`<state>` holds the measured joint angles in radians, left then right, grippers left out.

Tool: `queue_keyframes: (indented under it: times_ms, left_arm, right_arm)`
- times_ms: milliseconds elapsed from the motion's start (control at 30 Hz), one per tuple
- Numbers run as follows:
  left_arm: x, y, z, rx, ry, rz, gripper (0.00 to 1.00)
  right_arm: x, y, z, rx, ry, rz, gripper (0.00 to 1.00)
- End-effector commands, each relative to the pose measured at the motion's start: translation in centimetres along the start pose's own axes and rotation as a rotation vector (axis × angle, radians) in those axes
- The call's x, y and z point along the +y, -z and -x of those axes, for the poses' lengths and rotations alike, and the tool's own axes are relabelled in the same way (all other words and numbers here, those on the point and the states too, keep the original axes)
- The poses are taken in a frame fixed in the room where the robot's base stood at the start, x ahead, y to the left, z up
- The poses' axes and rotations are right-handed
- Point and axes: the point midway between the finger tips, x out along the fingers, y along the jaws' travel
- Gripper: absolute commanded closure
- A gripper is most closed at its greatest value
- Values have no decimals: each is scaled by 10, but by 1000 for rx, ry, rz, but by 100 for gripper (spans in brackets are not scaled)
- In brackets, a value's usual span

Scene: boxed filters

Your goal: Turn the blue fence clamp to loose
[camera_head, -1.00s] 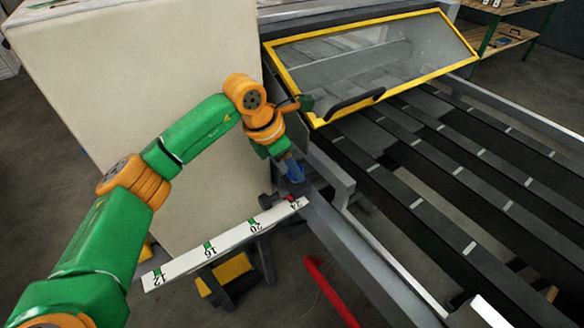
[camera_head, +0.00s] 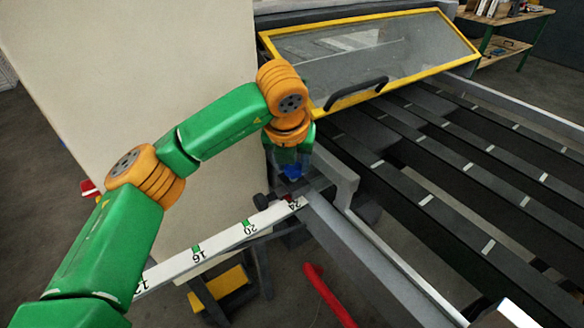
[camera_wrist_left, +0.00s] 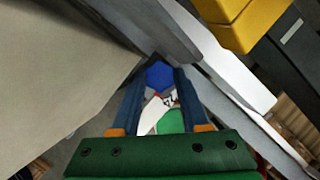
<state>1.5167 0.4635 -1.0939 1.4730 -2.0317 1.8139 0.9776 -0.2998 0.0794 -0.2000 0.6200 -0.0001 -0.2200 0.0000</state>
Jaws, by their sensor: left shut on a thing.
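The blue fence clamp (camera_head: 292,171) sits at the right end of the white ruler (camera_head: 220,243), by the machine's grey rail. My left gripper (camera_head: 291,166) comes down on it from above and hides part of it. In the left wrist view the blue clamp (camera_wrist_left: 159,76) lies between the tips of the two dark fingers, and my left gripper (camera_wrist_left: 160,80) is shut on it. How far the clamp is turned cannot be told. My right gripper is not in view.
A large cream panel (camera_head: 120,80) stands close to the arm on the left. A yellow-framed clear guard (camera_head: 370,65) with a black handle is behind to the right. Dark slatted bars (camera_head: 440,180) fill the right side. A red bar (camera_head: 328,295) is below the ruler.

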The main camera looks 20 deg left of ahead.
Motion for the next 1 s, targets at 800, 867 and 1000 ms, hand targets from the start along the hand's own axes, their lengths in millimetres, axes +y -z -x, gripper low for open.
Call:
queue_keyframes:
  times_ms: [800,867,1000]
  left_arm:
    - [-2,0,0,0,-105,256,100]
    - [-2,0,0,1,-106,256,100]
    - [-2,0,0,1,-105,256,100]
  right_arm:
    - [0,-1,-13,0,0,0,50]
    - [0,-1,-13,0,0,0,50]
    - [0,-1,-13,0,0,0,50]
